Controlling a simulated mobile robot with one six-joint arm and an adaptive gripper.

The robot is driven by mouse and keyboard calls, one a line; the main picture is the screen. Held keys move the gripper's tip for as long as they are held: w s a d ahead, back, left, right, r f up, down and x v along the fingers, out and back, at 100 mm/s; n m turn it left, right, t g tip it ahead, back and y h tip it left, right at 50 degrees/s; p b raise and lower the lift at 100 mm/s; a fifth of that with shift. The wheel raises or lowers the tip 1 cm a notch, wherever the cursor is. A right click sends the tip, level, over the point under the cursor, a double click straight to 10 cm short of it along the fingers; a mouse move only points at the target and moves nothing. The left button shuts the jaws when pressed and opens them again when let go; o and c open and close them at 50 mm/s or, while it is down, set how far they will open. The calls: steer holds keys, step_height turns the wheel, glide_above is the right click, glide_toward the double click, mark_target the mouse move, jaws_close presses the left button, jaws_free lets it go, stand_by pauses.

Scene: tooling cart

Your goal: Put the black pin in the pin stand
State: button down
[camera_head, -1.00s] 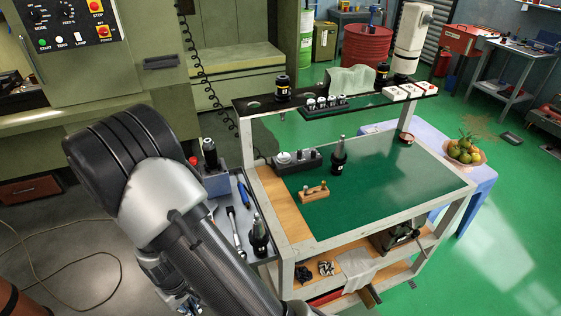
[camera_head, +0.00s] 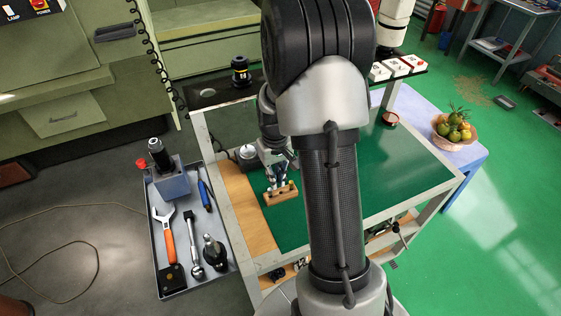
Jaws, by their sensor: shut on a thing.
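The pin stand (camera_head: 284,196) is a small wooden block with light pegs on it, on the green mat near its left edge. My gripper (camera_head: 279,177) is right above and behind the pin stand, pointing down at it. Its fingers are small in the picture and appear shut on a small dark thing, which I take for the black pin; its outline is mostly hidden among the fingers. I cannot tell whether the pin touches the stand. My arm link covers the middle of the mat.
The cart top has a green mat (camera_head: 410,170) and a wooden strip (camera_head: 240,200). A grey round piece (camera_head: 246,152) lies behind the gripper. A side tray (camera_head: 165,255) holds tools, a blue holder and a black tool holder.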

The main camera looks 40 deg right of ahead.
steer(key=shift+w+d+f+b, duration=0.1)
steer(key=shift+d+f+b, duration=0.45)
steer(key=shift+f+b, duration=0.35)
steer(key=shift+w+d+f+b, duration=0.1)
steer(key=shift+d+f+b, duration=0.4)
steer(key=shift+f+b, duration=0.4)
steer(key=shift+f+b, duration=0.55)
steer(key=shift+f, duration=0.35)
stand_by(0.4)
stand_by(0.3)
steer(key=c, duration=1.6)
jaws_free()
steer(key=shift+r, duration=0.1)
step_height(320, 180, up, 12)
steer(key=shift+a, duration=0.1)
